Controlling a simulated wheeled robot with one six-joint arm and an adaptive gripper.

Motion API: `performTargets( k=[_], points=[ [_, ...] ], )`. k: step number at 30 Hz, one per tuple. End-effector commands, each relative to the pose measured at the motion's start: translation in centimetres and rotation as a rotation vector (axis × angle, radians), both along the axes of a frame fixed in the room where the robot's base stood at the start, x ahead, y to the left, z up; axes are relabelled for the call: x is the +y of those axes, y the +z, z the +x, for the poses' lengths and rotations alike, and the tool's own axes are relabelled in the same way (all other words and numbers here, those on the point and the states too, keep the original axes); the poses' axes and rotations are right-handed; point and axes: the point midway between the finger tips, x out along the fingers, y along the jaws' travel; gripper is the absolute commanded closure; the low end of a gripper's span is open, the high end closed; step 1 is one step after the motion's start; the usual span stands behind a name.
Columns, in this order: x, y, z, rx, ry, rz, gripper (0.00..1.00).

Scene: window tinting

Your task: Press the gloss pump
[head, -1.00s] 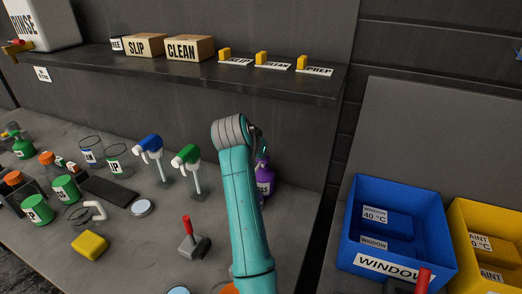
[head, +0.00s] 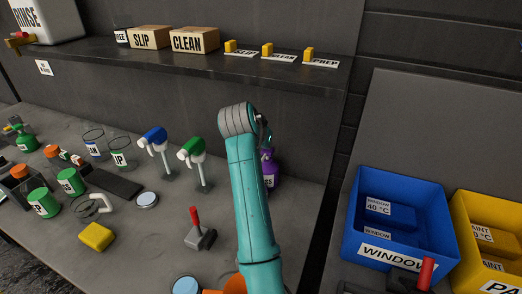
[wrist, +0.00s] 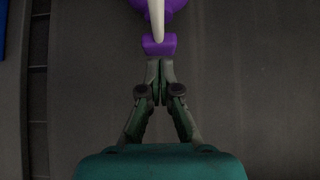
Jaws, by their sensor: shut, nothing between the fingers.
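The purple gloss pump bottle (head: 270,172) stands on the bench near its right end in the head view, mostly hidden behind my arm. Its label shows only in part. In the wrist view a purple pump part (wrist: 159,46) with a pale stem or spout (wrist: 156,18) lies at the top middle. My gripper (wrist: 160,66) is shut and empty, its fingertips just below that purple part in the picture. I cannot tell whether they touch it. In the head view the fingers are mostly hidden behind my wrist.
Blue-headed (head: 153,138) and green-headed (head: 191,150) pumps stand left of my arm. A red-handled tool (head: 199,234) is in front of them. A shelf (head: 200,62) with boxes runs above the bench. Blue (head: 365,218) and yellow bins stand at right.

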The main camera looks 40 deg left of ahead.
Motion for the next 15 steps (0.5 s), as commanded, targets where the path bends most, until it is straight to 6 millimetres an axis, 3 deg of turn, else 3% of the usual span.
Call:
performTargets(
  k=[2,6,15],
  points=[
    [-0.6,2.0,1.0,-0.005,-0.005,0.006,1.00],
    [-0.9,4.0,-1.7,-0.007,0.000,0.006,1.00],
    [-1.8,7.7,-5.2,-0.007,-0.001,0.005,1.00]
  ],
)
